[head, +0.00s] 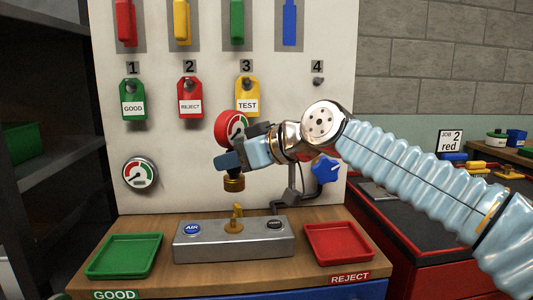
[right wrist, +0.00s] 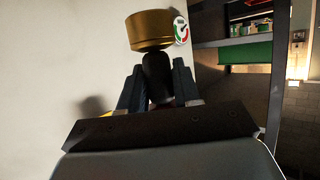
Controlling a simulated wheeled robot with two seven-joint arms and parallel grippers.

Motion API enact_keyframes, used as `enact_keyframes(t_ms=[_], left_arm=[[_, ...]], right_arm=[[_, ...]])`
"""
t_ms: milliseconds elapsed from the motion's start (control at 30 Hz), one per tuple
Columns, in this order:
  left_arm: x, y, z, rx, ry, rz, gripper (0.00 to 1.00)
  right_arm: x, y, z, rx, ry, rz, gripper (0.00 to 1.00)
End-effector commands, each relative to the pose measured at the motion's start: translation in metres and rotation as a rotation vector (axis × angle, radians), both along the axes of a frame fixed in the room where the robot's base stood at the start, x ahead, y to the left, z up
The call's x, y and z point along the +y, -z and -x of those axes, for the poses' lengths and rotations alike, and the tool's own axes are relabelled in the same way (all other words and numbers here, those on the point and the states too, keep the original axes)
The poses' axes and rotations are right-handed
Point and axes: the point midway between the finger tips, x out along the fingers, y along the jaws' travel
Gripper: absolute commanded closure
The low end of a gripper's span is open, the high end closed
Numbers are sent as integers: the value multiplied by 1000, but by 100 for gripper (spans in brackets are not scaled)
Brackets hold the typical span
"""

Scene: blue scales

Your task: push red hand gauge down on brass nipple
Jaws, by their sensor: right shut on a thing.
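The red hand gauge (head: 229,125) is held in my right gripper (head: 232,160), in front of the white panel. Its brass fitting (head: 234,183) points down. The brass nipple (head: 236,211) stands upright on the grey block (head: 201,241); the fitting is above it, with a visible gap. In the right wrist view the gripper fingers (right wrist: 158,88) are shut around the gauge's dark stem, with the brass fitting (right wrist: 151,30) beyond them. Much of the gauge is hidden by the gripper. My left gripper is not in view.
A blue AIR button (head: 192,229) and a dark button (head: 275,224) sit on the block. A green tray (head: 93,270) stands left and a red tray (head: 370,257) right. A wall gauge (head: 140,174), hanging tags and a blue knob (head: 325,168) are on or near the panel.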

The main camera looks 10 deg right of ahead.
Motion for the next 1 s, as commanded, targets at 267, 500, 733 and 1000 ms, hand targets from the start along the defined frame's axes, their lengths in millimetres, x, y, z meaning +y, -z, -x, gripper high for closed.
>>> enact_keyframes(t_ms=[267,500,733,1000], left_arm=[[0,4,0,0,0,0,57],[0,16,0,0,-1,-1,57],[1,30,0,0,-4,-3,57],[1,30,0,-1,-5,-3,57]], right_arm=[[5,9,3,-3,-12,1,100],[5,33,3,-2,-11,1,100],[5,48,3,-3,-11,0,100],[5,48,3,-3,-11,0,100]])
